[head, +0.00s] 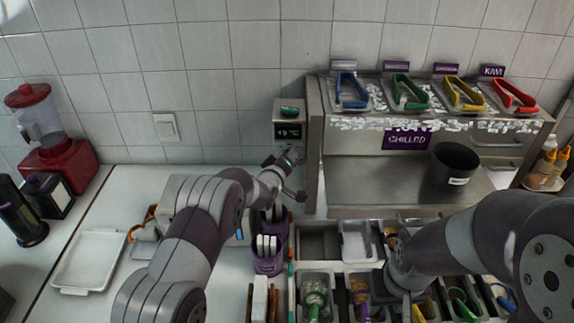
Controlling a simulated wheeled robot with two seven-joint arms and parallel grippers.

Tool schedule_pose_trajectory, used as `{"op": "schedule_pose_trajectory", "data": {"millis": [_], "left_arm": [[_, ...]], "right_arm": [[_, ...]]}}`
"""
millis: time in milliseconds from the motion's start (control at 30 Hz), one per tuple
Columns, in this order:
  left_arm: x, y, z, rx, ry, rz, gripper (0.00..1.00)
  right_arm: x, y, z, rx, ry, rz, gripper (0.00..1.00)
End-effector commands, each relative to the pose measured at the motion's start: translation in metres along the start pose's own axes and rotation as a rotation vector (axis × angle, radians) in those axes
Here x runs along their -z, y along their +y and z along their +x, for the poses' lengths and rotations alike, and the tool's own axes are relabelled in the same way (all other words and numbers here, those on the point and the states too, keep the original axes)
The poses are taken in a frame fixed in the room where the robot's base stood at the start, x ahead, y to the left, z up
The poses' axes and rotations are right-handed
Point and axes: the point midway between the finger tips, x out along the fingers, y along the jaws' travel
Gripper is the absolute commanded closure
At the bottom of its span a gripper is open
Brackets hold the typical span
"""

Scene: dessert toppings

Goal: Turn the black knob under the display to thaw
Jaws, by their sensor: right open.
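The small display (289,131) with lit pale green characters is on the grey control box on the wall, left of the chilled cabinet. The black knob under it is largely hidden by my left gripper (286,157), so I cannot tell its setting. My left gripper is right at the knob, just below the display; its fingers are too small and covered to tell open from shut, or whether they touch the knob. My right gripper (408,302) points down over the topping bins at the lower right, open, far from the knob.
Purple holders (268,262) stand below my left forearm. A white tray (88,262) and red blender (55,160) are at left.

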Motion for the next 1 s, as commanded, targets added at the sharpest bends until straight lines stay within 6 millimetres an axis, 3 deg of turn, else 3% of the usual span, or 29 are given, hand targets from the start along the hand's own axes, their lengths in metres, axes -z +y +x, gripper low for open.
{"op": "schedule_pose_trajectory", "data": {"millis": [567,600,667,1000], "left_arm": [[0.0,0.0003,-0.0001,0.016,0.0,0.036,0.95],[0.0,0.0003,-0.0001,0.016,0.0,0.035,0.58],[0.0001,0.0003,0.0,0.015,0.0,0.035,0.39],[0.0,0.0004,-0.0021,0.015,0.0,0.035,0.39]], "right_arm": [[-0.0005,0.0,0.0044,0.0,0.0,0.0,0.57],[-0.0005,0.0,0.0044,0.0,0.0,0.0,0.57],[-0.0005,0.0,0.0044,0.0,0.0,0.0,0.57],[-0.0006,0.0,0.0057,0.0,0.0,0.0,0.57]]}}
